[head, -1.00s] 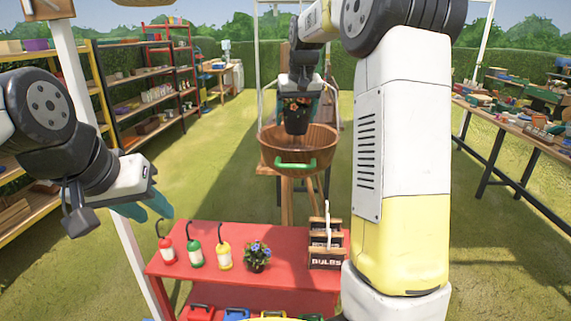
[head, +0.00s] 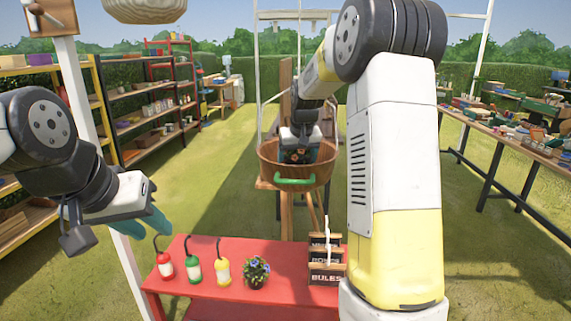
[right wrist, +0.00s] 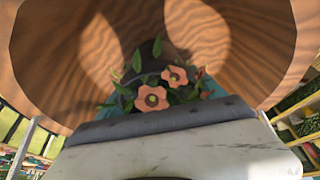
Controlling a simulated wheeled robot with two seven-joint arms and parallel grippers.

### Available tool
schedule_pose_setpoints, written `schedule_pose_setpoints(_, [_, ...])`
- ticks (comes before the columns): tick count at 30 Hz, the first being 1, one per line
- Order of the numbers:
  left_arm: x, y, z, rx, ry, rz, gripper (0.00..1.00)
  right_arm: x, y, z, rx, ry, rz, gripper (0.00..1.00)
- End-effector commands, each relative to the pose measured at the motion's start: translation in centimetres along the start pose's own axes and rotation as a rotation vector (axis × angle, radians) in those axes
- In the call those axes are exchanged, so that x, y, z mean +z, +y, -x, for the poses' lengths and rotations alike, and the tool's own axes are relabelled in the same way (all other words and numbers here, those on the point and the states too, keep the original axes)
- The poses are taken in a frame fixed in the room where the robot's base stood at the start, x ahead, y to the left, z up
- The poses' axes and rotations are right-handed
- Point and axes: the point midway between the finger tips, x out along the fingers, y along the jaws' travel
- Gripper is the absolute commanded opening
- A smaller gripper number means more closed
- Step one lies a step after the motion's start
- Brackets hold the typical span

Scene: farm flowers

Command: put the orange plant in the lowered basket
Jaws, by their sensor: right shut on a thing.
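The orange plant shows in the right wrist view as orange flowers (right wrist: 152,98) with green leaves in a dark pot. In the head view the plant (head: 297,156) is partly hidden inside the wooden basket. The lowered basket (head: 322,174) is round and brown with a green handle on its front; its inner wall (right wrist: 60,60) surrounds the plant in the right wrist view. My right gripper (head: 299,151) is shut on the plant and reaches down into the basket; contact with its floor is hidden. My left gripper (head: 150,222) is empty at the left, its finger gap unclear.
A pale basket (head: 145,9) hangs at the top left. Shelves stand left, a long workbench (head: 508,150) right.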

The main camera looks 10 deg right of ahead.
Motion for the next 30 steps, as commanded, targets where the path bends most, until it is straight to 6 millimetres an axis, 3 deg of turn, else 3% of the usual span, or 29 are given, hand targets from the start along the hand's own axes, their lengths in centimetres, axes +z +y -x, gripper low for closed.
schedule_pose_setpoints(3, [0.0,0.0,0.0,0.000,0.000,0.000,0.34,0.1,0.0,-0.2,0.000,0.000,0.000,0.22])
schedule_pose_setpoints(4, [0.0,0.0,0.0,0.000,0.000,0.000,0.34,0.1,0.0,-0.3,0.000,-0.001,0.000,0.82])
schedule_pose_setpoints(7, [0.0,0.0,0.0,0.000,0.000,0.000,0.34,0.1,0.0,-0.2,0.000,0.000,0.000,0.99])
schedule_pose_setpoints(19, [0.0,0.0,0.0,0.000,0.000,0.000,0.34,-0.1,0.0,0.5,0.000,0.002,0.001,0.99])
schedule_pose_setpoints(23, [0.0,0.0,0.0,0.000,0.000,0.000,0.34,-0.1,-0.1,2.5,-0.001,0.005,0.001,0.99])
schedule_pose_setpoints(30, [0.0,0.0,0.0,0.000,0.000,0.000,0.34,-0.1,0.0,7.8,-0.001,0.004,0.001,0.99])
